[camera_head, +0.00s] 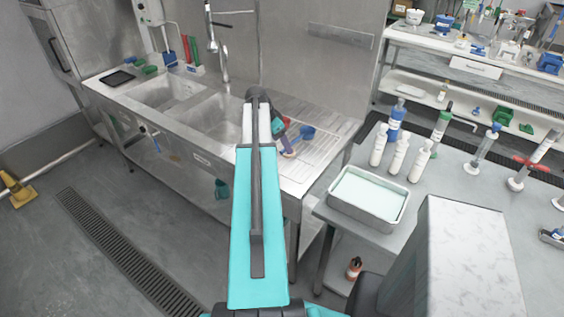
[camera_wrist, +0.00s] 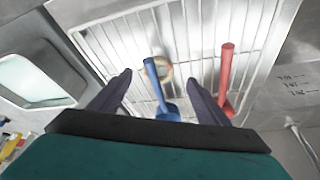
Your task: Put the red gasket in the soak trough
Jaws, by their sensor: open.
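A pale tan ring (camera_wrist: 160,70) lies on the wire drain rack in the wrist view, partly behind a blue-handled tool. No clearly red ring shows, and I cannot tell whether this one is the gasket. My gripper (camera_wrist: 158,80) is open, its two dark fingers either side of the ring and the blue tool in the picture. Nothing is visibly held. A metal trough of pale green liquid (camera_head: 369,193) stands on the bench right of the sink in the head view. It also shows at the left of the wrist view (camera_wrist: 38,80). My arm hides much of the rack in the head view.
The blue-handled tool (camera_wrist: 155,85) lies between the fingers in the picture, and a red-handled tool (camera_wrist: 226,72) is by the right finger. White bottles (camera_head: 397,157) stand behind the trough. A sink (camera_head: 215,115) lies left of the ribbed drainboard (camera_head: 322,150).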

